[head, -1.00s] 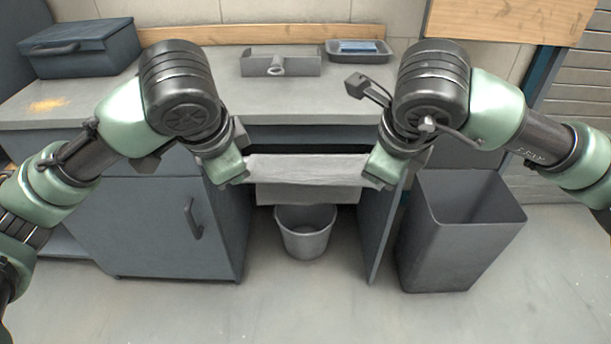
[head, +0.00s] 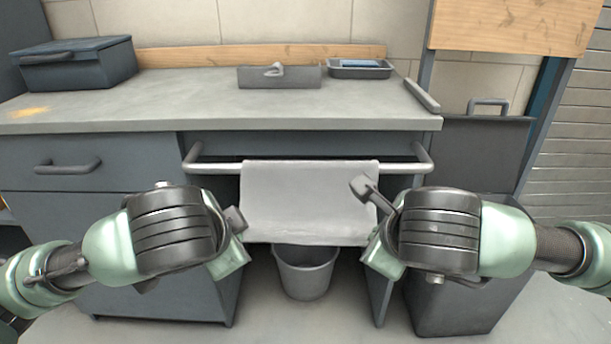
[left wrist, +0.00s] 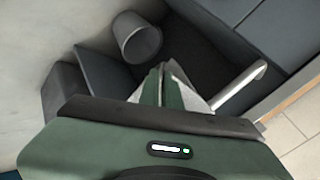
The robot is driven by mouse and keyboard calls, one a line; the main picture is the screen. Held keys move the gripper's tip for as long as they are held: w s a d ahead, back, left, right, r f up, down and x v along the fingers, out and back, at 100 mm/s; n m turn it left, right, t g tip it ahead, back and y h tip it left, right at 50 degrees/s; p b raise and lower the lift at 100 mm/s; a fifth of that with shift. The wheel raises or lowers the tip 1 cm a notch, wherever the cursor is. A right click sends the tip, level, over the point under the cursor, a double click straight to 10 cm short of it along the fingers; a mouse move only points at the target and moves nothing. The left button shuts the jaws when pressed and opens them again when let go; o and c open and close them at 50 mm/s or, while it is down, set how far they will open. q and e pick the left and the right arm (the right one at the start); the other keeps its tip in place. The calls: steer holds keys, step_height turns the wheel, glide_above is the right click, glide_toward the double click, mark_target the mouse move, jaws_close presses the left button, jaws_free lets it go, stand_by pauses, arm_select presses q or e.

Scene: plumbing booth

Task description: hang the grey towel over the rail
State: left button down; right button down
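The grey towel (head: 308,200) hangs over the middle of the metal rail (head: 215,166), its front part falling flat below the bar. How far it falls behind is hidden. My left gripper (head: 243,240) is at the towel's lower left corner. In the left wrist view my left gripper (left wrist: 166,68) has its fingers together, with pale towel cloth (left wrist: 203,98) beside them and the rail (left wrist: 240,88) to the right. My right gripper (head: 372,240) is at the lower right corner and seems shut on the cloth; its fingertips are partly hidden.
The rail is fixed to the front of the grey workbench (head: 190,100). A bucket (head: 305,275) stands below the towel and a dark bin (head: 450,305) stands to the right. A toolbox (head: 78,65), a grey holder (head: 280,76) and a tray (head: 360,68) are on the bench top.

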arm_select(q)
steer(key=shift+a+f, duration=0.1)
steer(key=shift+f, duration=0.3)
arm_select(e)
steer(key=shift+w+d+f, duration=0.1)
steer(key=shift+f, duration=0.3)
arm_select(q)
steer(key=c, duration=1.4)
jaws_free()
arm_select(e)
steer(key=c, duration=1.4)
jaws_free()
